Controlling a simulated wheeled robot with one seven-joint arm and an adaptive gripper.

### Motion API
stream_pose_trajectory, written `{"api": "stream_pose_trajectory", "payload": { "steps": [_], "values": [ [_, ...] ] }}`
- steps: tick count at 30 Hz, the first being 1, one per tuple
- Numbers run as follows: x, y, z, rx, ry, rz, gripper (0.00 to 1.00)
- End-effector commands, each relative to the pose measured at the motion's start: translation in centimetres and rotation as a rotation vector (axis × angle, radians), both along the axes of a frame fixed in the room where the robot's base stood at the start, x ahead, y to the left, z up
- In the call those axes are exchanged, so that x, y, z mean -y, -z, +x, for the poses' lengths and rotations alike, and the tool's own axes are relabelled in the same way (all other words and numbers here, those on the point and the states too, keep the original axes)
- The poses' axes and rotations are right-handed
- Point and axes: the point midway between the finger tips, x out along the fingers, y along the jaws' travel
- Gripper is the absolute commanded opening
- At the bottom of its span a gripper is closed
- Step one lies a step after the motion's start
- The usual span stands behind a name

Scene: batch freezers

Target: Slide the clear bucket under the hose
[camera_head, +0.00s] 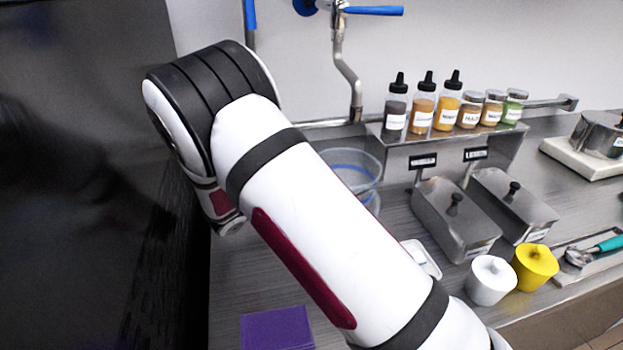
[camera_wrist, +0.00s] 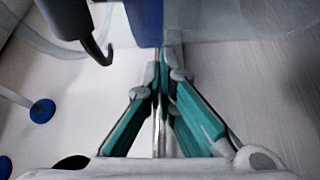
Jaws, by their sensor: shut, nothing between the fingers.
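The clear bucket (camera_head: 362,165) stands on the steel counter in the head view, partly hidden behind my arm. It has a blue-tinted band near the rim. A hanging tube with a blue upper part (camera_head: 249,18) shows at the top left, cut by the frame; a bent metal pipe (camera_head: 346,75) with blue handles is to its right. I cannot tell which is the hose. My gripper (camera_wrist: 160,72) shows in the wrist view, shut and empty, its teal-padded fingers together. A blue piece (camera_wrist: 145,20) and a dark hooked spout (camera_wrist: 98,48) are close beyond the fingertips. The head view hides my gripper.
Several sauce bottles and jars (camera_head: 447,108) stand on a steel shelf. Two lidded steel bins (camera_head: 455,220), a white pot (camera_head: 490,282) and a yellow pot (camera_head: 535,265) are to the right. A purple block (camera_head: 276,328) lies at the front left. Counter between it and the bucket looks clear.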

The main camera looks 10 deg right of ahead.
Motion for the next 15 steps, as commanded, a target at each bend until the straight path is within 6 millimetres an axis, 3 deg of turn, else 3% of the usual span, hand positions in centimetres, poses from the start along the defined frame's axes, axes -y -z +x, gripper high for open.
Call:
{"api": "stream_pose_trajectory", "payload": {
  "steps": [5,15],
  "values": [
    [0.0,2.4,0.0,-0.002,-0.001,-0.001,0.0],
    [0.2,2.4,-1.0,-0.001,-0.001,0.001,0.0]
  ]
}}
